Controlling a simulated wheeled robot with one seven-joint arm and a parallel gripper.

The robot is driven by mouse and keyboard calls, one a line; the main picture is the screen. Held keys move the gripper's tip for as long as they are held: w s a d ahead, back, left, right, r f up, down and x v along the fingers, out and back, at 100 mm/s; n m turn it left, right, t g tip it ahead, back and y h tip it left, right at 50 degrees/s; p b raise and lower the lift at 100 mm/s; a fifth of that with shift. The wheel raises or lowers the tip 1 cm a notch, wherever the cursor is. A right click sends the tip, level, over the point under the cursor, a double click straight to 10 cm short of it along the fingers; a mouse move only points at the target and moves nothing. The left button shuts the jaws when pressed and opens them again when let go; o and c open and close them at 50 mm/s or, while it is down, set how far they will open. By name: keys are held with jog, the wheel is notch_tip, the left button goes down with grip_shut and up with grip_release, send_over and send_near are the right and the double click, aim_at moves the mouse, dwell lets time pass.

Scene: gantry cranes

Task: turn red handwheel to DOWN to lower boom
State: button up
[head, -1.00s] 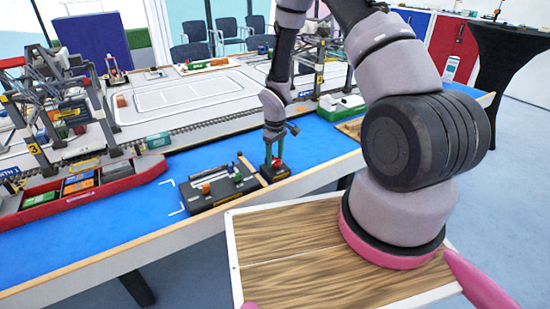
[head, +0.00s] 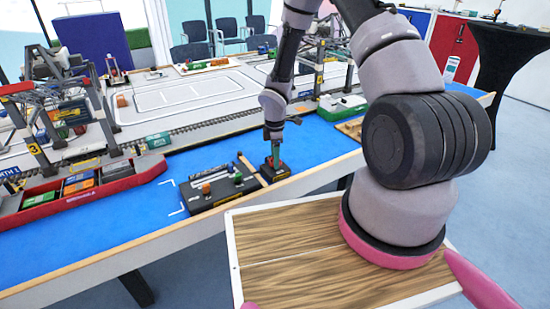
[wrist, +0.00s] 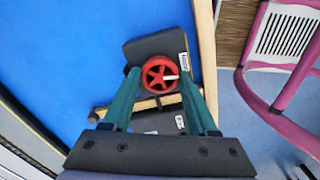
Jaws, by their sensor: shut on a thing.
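The red handwheel (wrist: 159,76) sits on a dark control box (wrist: 151,48) in the wrist view, with a white mark on its right side. My gripper (wrist: 158,74) has one green finger on each side of the wheel and is shut on it. Small white labels on the box are too small to read. In the head view my gripper (head: 273,160) points down over the box (head: 275,174) near the table's front edge; the wheel is mostly hidden there by the fingers.
Model gantry cranes (head: 50,110) and a red barge (head: 80,195) are at the left. Blue mat (head: 130,220) is clear in front.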

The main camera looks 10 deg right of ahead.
jog(key=shift+n, duration=0.9)
jog(key=o, duration=1.4)
notch_tip(320, 180, up, 11)
jog(key=shift+f, duration=0.1)
